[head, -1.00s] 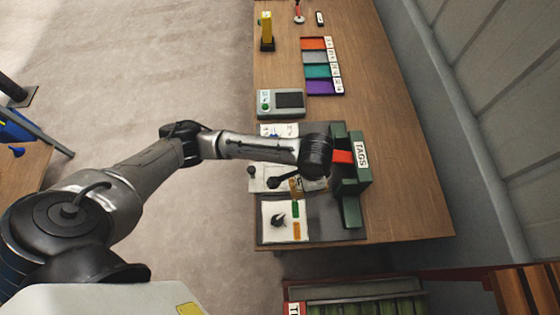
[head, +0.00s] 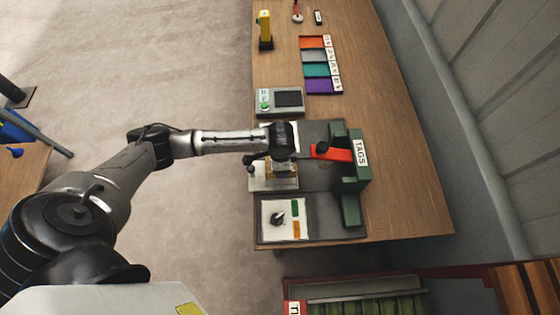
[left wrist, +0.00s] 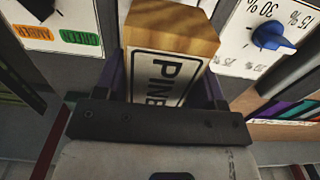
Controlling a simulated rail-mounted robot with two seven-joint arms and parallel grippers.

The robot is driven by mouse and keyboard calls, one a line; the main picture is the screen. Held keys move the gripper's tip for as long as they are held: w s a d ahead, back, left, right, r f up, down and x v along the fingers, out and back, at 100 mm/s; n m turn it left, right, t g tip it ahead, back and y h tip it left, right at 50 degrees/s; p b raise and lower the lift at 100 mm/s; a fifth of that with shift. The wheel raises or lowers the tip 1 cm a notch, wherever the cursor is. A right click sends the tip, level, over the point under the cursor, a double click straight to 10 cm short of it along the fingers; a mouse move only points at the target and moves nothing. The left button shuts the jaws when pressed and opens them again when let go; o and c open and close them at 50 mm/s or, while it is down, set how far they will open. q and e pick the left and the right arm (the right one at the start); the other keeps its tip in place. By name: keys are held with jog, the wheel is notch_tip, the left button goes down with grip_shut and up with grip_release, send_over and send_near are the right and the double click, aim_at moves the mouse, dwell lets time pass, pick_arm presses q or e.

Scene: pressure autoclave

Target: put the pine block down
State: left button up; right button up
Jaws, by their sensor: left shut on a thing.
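The pine block (left wrist: 170,35) is light wood with a white "PINE" label, seen close up between my gripper fingers in the left wrist view. I cannot tell whether the block touches the plate. My right gripper is not in view.
A dark green "TAGS" fixture (head: 352,205) with a red arm (head: 327,153) stands to the right. A white panel with a black knob (head: 278,219) is nearer. A blue percent-dial knob (left wrist: 270,37) shows beside the block. A grey box with a screen (head: 279,101) and coloured trays (head: 318,70) lie beyond.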

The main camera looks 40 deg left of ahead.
pick_arm(q)
jog(key=shift+a+f, duration=0.15)
jog(key=shift+f, duration=1.95)
jog(key=shift+f, duration=0.1)
jog(key=o, duration=1)
